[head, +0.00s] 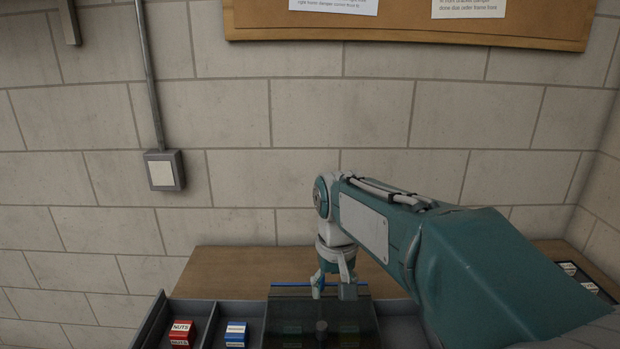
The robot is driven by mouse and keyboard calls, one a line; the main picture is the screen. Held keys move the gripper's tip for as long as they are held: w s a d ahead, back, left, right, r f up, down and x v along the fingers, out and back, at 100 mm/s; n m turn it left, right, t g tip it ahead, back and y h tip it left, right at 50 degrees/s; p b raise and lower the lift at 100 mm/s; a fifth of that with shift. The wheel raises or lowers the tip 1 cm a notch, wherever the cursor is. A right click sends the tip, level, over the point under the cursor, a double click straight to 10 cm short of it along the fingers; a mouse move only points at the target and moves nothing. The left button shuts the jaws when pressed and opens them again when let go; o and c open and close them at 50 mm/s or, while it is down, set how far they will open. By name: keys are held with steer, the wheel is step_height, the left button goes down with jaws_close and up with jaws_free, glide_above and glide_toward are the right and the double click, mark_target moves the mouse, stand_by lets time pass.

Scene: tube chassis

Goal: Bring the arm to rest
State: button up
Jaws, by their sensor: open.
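My gripper (334,284) hangs pointing down at the end of my teal arm, near the middle of the head view. Its fingers are apart and I see nothing between them. It is above or just behind a dark, see-through compartment of the tray (253,309); the exact height is hard to tell. A small dark knob (321,326) shows just below it in the picture. My arm reaches in from the lower right and hides the right part of the tray.
A red box labelled nuts (182,333) and a blue-and-white box (236,334) sit in the tray's left compartments. A blue bar (290,285) runs behind the gripper. The wooden bench top (230,270) is bare behind the tray. A block wall (250,180) stands behind.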

steer(key=s+d+t, duration=0.2)
steer(key=s+d, duration=0.3)
steer(key=s, duration=0.4)
steer(key=s+d+f+m+t, duration=0.1)
steer(key=s+d+t, duration=0.2)
steer(key=s, duration=0.7)
steer(key=d, duration=0.2)
steer(key=shift+d+f+m, duration=0.15)
steer(key=shift+d+m, duration=0.15)
steer(key=shift+d, duration=0.1)
